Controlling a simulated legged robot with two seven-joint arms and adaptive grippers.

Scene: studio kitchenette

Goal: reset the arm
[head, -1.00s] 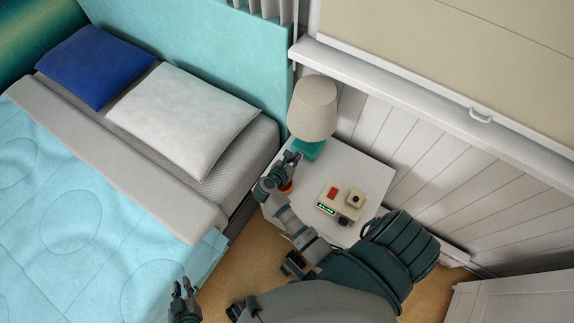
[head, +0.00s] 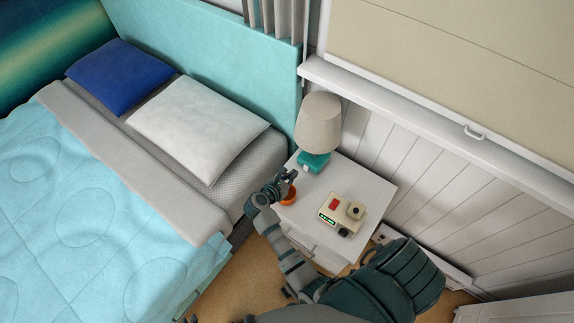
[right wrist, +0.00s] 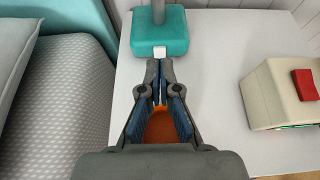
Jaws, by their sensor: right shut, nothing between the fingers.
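My right gripper (head: 284,177) is over the left edge of the white nightstand, beside the lamp's teal base. In the right wrist view its fingers (right wrist: 160,68) are closed together at the tips with nothing between them. The fingertips point at the white switch (right wrist: 160,52) on the front of the teal lamp base (right wrist: 172,28). A small orange item (head: 290,197) sits on the nightstand beneath the gripper and is partly hidden; it also shows behind the fingers in the right wrist view (right wrist: 161,128). My left gripper is out of view.
The nightstand (head: 330,182) carries the lamp (head: 320,122) and a cream clock radio (head: 340,212) with a red button. The bed with pillows (head: 198,130) is on the left. A panelled wall (head: 430,170) stands behind on the right.

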